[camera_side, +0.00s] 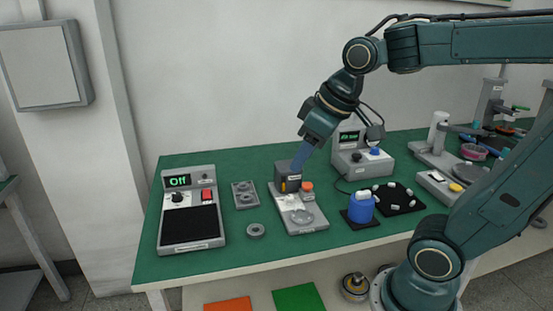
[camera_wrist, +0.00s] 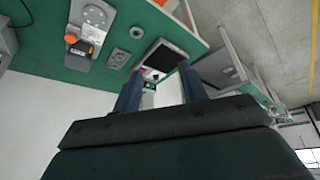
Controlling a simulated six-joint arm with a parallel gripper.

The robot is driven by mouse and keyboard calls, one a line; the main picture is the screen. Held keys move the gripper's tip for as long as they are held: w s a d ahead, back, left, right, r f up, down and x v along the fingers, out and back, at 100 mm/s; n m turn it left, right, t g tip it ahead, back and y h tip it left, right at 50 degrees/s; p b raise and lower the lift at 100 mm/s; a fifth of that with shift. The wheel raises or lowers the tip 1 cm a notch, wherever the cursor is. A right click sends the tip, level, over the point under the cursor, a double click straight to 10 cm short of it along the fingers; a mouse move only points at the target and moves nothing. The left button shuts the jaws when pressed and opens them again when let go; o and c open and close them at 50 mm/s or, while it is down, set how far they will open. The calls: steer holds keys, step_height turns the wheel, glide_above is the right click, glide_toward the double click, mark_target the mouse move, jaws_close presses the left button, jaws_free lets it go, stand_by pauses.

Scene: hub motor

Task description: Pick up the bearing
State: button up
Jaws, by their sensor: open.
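The bearing (camera_side: 256,230), a small grey ring, lies flat on the green bench top near its front edge. It also shows in the wrist view (camera_wrist: 137,32) at the top, above and left of my fingers. My gripper (camera_side: 297,167) is in the air in the side view, up and right of the bearing and apart from it. Its two blue fingers are spread with nothing between them in the wrist view (camera_wrist: 161,70).
A grey plate with two round recesses (camera_side: 245,194) lies behind the bearing. The box reading "Off" (camera_side: 191,229) stands left, a small press-like fixture (camera_side: 305,221) right. A blue container (camera_side: 361,209) stands farther right. Bare bench surrounds the bearing.

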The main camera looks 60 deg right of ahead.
steer(key=w+d+n, duration=0.1)
steer(key=w+d, duration=0.2)
steer(key=w, duration=0.5)
steer(key=n+g+y, duration=0.1)
steer(key=n+y, duration=0.1)
steer(key=n, duration=0.1)
glide_above(247, 199)
steer(key=s+d, duration=0.2)
steer(key=shift+w+f, duration=0.2)
steer(key=shift+f, duration=13.6)
steer(key=shift+x, duration=2.6)
steer(key=shift+d, duration=0.15)
steer(key=shift+c, duration=0.4)
steer(key=c, duration=0.6)
